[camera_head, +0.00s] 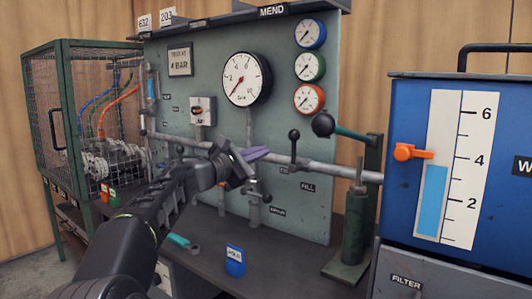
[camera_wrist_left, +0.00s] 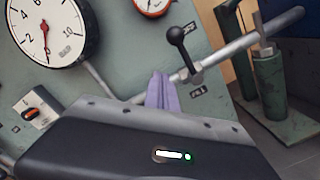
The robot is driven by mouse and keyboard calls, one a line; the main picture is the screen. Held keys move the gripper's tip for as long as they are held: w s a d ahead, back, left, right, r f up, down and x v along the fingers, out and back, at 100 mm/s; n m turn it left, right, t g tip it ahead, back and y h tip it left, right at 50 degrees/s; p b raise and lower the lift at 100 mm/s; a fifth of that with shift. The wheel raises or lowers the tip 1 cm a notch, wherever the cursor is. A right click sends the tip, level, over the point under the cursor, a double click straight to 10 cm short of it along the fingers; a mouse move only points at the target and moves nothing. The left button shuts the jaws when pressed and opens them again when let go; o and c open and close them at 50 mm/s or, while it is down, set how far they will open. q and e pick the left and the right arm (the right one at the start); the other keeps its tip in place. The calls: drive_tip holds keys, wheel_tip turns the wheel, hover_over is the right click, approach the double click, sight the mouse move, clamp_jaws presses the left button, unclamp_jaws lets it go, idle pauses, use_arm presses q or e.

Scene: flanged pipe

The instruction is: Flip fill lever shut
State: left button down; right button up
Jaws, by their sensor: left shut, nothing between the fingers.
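The fill lever (camera_head: 294,147) has a black ball knob and stands up from the grey pipe, above the FILL label (camera_head: 307,186). In the left wrist view the lever (camera_wrist_left: 183,52) rises from the pipe just beyond my fingertips, leaning a little left. My left gripper (camera_head: 257,154) is shut and empty, its purple fingers at the pipe to the left of the lever. In the left wrist view the gripper (camera_wrist_left: 162,92) points at the pipe near the lever's base; a gap shows between them. My right gripper is out of view.
A hand pump (camera_head: 355,225) with a ball-ended handle stands right of the lever, before a blue tank (camera_head: 400,185). Gauges (camera_head: 246,79) sit on the green panel (camera_head: 205,65). A blue HOLD tag (camera_head: 235,261) is on the bench. A mesh cage (camera_head: 90,75) is at left.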

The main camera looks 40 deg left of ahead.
use_arm(q)
drive_tip(key=s, duration=0.6)
drive_tip(key=shift+s+a+f, duration=0.15)
drive_tip(key=shift+a+f, duration=0.1)
drive_tip(key=shift+f, duration=0.1)
